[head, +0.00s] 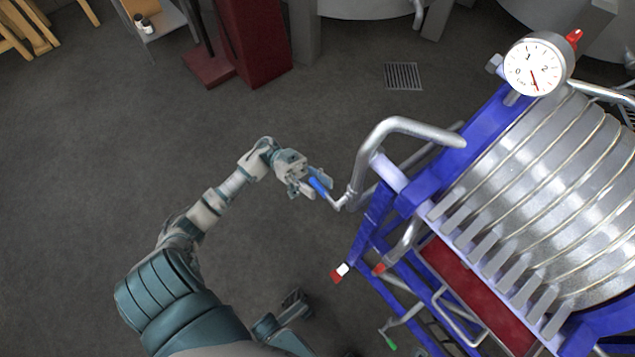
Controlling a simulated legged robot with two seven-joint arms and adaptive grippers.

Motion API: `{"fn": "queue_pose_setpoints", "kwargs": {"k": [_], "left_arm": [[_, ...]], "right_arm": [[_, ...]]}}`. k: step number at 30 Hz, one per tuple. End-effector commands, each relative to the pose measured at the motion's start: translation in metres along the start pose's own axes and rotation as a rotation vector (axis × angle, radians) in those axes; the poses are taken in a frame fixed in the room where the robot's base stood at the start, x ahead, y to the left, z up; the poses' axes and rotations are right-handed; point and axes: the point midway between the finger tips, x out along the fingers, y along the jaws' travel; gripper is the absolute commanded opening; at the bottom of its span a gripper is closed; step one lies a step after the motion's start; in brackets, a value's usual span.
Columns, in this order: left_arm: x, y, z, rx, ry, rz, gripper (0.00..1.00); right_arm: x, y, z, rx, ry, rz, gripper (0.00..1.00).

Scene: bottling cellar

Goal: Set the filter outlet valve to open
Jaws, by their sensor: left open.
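A valve with a blue lever handle (318,187) sits at the lower end of a bent steel pipe (367,150) on the left side of the plate filter (540,190). The handle points up and left from the pipe end, crosswise to the pipe's lower run. No label shows that names it as the filter outlet valve. My left gripper (312,183) is open, with its fingers at the blue handle, one on either side as far as I can see. Whether they touch it I cannot tell.
The filter's blue frame (470,137) carries a round gauge (535,66). Below are a red-and-white handle end (341,272), a red one (379,269) and a green one (390,341). A dark red stand (245,45) and floor drain (403,76) lie behind.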

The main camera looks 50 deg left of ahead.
Motion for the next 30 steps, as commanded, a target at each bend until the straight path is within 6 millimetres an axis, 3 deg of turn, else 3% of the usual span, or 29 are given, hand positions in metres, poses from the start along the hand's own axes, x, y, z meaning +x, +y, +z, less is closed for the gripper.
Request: {"fn": "queue_pose_setpoints", "kwargs": {"k": [10, 15, 30], "left_arm": [[0.0053, 0.0003, -0.0001, 0.001, -0.001, 0.0, 0.42], [0.0043, 0.0003, -0.0002, 0.001, 0.0, 0.0, 0.0], [0.0049, -0.0086, -0.0071, 0.006, -0.043, -0.012, 0.0]], "right_arm": [[0.001, 0.0004, 0.0002, -0.001, 0.002, -0.001, 0.4], [0.0018, 0.0007, -0.0001, -0.002, 0.005, -0.002, 0.4], [0.0077, -0.0003, -0.0068, -0.003, 0.022, -0.004, 0.4]]}}
